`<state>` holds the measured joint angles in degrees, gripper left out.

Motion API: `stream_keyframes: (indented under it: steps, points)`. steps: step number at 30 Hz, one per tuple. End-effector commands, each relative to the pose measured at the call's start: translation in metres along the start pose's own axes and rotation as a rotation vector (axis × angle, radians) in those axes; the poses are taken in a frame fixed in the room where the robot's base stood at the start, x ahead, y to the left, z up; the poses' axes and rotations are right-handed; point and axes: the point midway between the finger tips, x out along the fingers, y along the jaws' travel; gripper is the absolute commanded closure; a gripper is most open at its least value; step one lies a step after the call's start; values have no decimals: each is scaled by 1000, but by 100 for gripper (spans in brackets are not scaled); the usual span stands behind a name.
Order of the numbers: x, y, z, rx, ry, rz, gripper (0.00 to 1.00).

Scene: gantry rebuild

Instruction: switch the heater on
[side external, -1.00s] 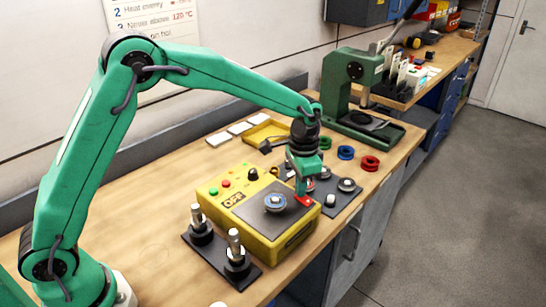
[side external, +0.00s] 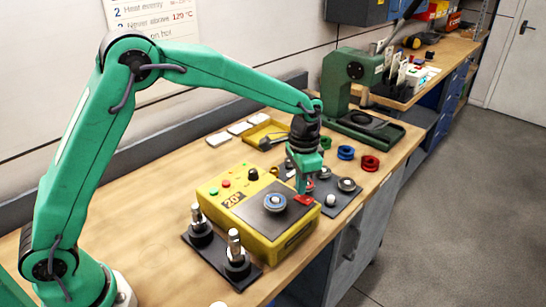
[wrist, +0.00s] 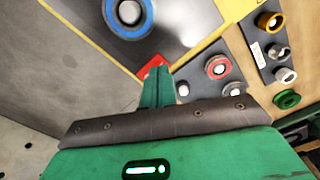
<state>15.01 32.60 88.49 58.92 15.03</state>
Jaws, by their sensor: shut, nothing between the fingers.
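The heater (side external: 262,236) is a yellow box with a dark top plate, and its front display (side external: 232,199) reads "20°". A blue-ringed bearing (side external: 275,202) lies on the plate; it also shows at the top of the wrist view (wrist: 129,14). A red switch (side external: 304,200) sits at the heater's right corner. My gripper (side external: 302,189) is shut and empty, pointing down right by the red switch. In the wrist view the green fingertips (wrist: 158,74) partly cover the switch; I cannot tell whether they touch it.
A dark board with ringed parts (side external: 346,186) lies behind the heater. Two upright posts on a black base (side external: 222,258) stand in front. A green press (side external: 354,85), blue ring (side external: 346,152), red ring (side external: 370,163) and yellow tray (side external: 268,133) are farther back. The left bench top is clear.

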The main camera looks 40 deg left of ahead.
Motion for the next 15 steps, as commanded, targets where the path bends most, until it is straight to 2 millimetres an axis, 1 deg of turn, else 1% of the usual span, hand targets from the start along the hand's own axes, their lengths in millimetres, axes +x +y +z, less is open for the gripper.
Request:
stream_keyframes:
  steps: [15]
  points:
    - [-30, 0, 0, 0, 2, -1, 100]
